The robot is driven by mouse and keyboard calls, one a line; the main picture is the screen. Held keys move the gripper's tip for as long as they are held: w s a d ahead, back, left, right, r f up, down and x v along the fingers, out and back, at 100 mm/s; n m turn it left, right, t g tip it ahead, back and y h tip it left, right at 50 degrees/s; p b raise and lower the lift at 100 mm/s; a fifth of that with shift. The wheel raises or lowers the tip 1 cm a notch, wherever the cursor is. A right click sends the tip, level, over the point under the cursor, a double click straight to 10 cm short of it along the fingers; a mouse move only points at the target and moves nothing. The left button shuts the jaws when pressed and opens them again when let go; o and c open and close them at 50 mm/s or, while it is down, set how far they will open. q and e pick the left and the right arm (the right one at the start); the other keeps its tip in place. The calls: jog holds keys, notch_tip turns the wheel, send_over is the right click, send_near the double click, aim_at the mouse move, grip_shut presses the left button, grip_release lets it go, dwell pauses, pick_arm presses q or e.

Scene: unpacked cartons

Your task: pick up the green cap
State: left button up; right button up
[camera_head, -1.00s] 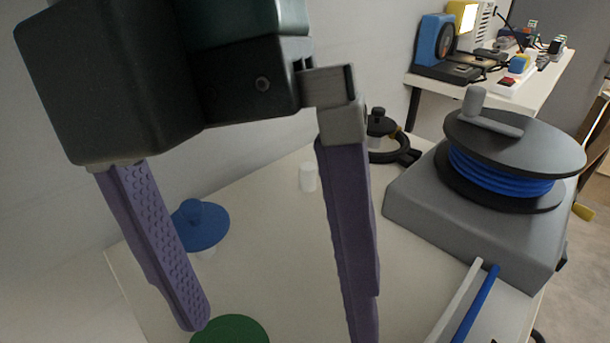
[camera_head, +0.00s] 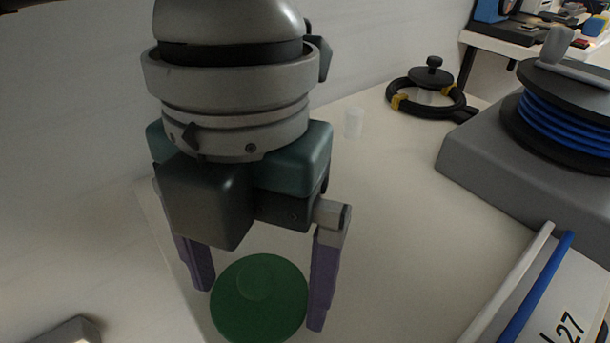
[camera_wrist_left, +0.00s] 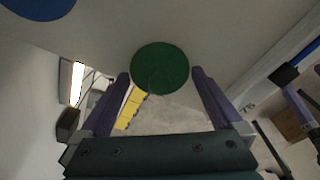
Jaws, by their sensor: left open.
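The green cap (camera_head: 258,298) is a round disc with a small raised knob, lying at the near edge of the white table. My left gripper (camera_head: 260,308) is open, with its purple fingers pointing down, one on each side of the cap in the head view. In the left wrist view the cap (camera_wrist_left: 160,68) shows between and slightly beyond the fingertips (camera_wrist_left: 161,74). Nothing is held. I cannot tell whether the fingertips are level with the cap or still above it.
A blue disc (camera_wrist_left: 38,8) lies beyond the cap in the wrist view; my gripper hides it in the head view. A small white cylinder (camera_head: 354,123), a black ring-shaped item (camera_head: 428,88) and a grey box with a blue cable reel (camera_head: 560,125) stand farther back. The table's middle is clear.

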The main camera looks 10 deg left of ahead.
aim_at(256, 275)
pick_arm(q)
jog(key=c, duration=1.3)
notch_tip(256, 275, up, 20)
jog(key=p, duration=0.4)
jog(key=shift+w, duration=0.1)
